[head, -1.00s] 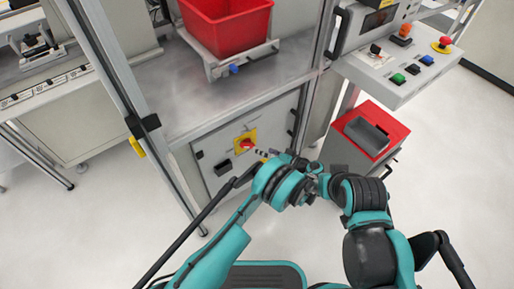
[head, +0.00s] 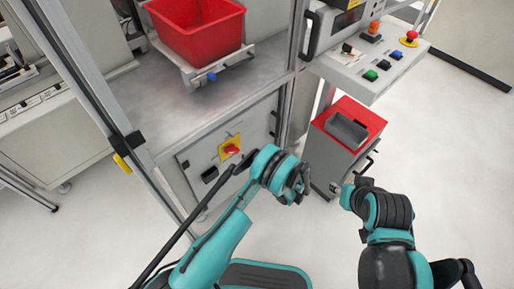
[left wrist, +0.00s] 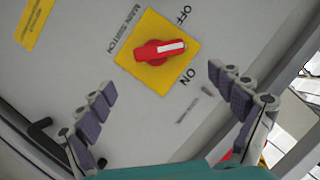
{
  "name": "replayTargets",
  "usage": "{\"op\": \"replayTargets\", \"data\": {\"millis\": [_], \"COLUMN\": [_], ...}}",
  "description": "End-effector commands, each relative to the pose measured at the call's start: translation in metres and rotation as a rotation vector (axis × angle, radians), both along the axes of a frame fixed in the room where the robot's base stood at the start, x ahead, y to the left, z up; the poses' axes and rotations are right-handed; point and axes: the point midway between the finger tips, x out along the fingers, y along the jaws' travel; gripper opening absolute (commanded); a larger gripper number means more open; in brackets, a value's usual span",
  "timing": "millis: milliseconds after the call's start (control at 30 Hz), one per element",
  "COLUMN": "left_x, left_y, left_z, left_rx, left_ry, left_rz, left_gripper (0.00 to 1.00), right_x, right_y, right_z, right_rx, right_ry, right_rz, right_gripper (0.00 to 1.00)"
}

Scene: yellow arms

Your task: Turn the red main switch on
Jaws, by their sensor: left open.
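The red main switch (head: 232,150) sits on a yellow plate on the grey cabinet front. In the left wrist view its red knob (left wrist: 152,51) is close, and its white mark points right, between the printed OFF and ON. My left gripper (left wrist: 161,82) is open, with one finger on each side of the view below the knob, apart from it. In the head view my left gripper (head: 246,159) is beside the switch, partly hidden by my wrist. My right arm's end (head: 348,195) is to the right, away from the switch; its fingers are not clear.
A red bin (head: 200,30) stands on the bench above the cabinet. A control panel (head: 370,65) with several buttons is at the upper right. A red-topped grey box (head: 345,135) stands right of the cabinet. A metal post (head: 90,95) rises left of it. Floor at right is clear.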

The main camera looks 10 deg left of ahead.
Motion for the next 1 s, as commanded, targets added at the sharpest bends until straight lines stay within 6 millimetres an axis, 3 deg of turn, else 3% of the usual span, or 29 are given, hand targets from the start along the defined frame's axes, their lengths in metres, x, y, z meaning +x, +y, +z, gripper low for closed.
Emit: {"op": "replayTargets", "data": {"millis": [167,533,933,967,1000], "left_x": [0.000,0.021,0.026,0.026,0.026], "left_y": [0.021,0.070,0.080,0.080,0.080], "left_z": [-0.004,-0.021,-0.022,-0.022,-0.022], "left_rx": [0.000,0.000,0.000,0.000,0.000], "left_ry": [0.000,0.000,0.000,0.000,0.000], "left_rz": [0.022,0.021,0.018,0.018,0.018], "left_gripper": [0.93,0.93,0.93,0.90,0.80], "right_x": [0.000,0.000,0.000,0.000,0.000], "right_y": [0.000,0.000,0.000,0.000,0.000], "right_z": [-0.003,-0.022,-0.024,-0.024,-0.024], "right_rx": [0.000,0.000,0.000,0.000,0.000], "right_ry": [0.000,0.000,0.000,0.000,0.000], "right_rz": [0.000,0.000,0.000,0.000,0.000], "right_gripper": [0.40,0.40,0.40,0.40,0.40]}}
